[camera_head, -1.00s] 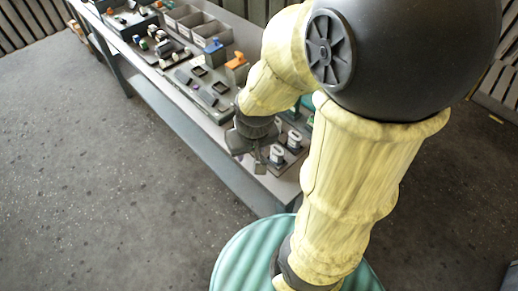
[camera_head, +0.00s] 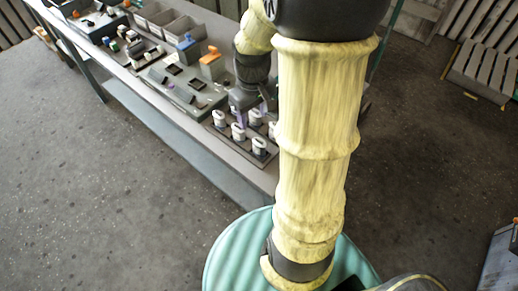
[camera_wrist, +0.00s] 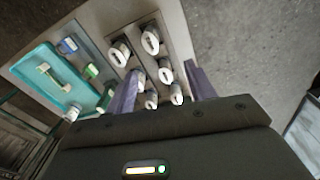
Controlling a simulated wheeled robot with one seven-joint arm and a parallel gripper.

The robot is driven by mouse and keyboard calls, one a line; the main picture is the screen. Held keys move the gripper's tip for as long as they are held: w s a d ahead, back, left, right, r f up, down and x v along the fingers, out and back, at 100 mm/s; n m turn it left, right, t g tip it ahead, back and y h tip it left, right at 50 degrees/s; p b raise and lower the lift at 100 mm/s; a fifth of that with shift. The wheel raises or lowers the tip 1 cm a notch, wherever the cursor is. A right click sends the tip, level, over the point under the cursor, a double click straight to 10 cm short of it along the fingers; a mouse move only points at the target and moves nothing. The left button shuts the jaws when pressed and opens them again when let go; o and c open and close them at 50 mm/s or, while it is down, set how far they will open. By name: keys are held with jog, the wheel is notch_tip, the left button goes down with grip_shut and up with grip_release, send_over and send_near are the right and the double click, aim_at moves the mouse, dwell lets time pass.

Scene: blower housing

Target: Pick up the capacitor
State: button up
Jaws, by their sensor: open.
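Several white, capacitor-like cylinders with dark slots in their tops stand upright on a dark board (camera_head: 228,146) at the near end of the bench. One is at the front corner (camera_head: 259,146), one at the left (camera_head: 219,118). In the wrist view two larger-looking ones, one left (camera_wrist: 120,53) and one right (camera_wrist: 150,41), are beyond the fingertips. Smaller-looking ones, such as this white cylinder (camera_wrist: 165,73), show between the fingers. I cannot tell which one the task means. My gripper (camera_wrist: 161,82) is open and empty above the board; my arm hides part of the board in the head view.
A grey panel with dark parts (camera_head: 182,92) lies farther along the bench, with blue and orange-topped blocks and grey bins (camera_head: 185,28) behind. A teal tray (camera_wrist: 35,72) shows left in the wrist view. Floor is clear left of the bench.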

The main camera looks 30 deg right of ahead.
aim_at(259, 142)
jog(key=d, duration=0.2)
jog(key=shift+w+d+r+g, duration=0.15)
jog(key=shift+w+d+g, duration=0.15)
jog(key=shift+w+d, duration=0.1)
notch_tip(259, 142, down, 12)
jog(key=shift+f, duration=0.15)
dwell(0.3)
jog(key=shift+f+p, duration=0.1)
jog(key=shift+p, duration=0.2)
jog(key=shift+a+f+p, duration=0.15)
jog(key=shift+f+p, duration=0.05)
jog(key=shift+f, duration=1.05)
jog(key=shift+a+f+p, duration=0.1)
jog(key=shift+f+p, duration=0.1)
jog(key=shift+f, duration=1.05)
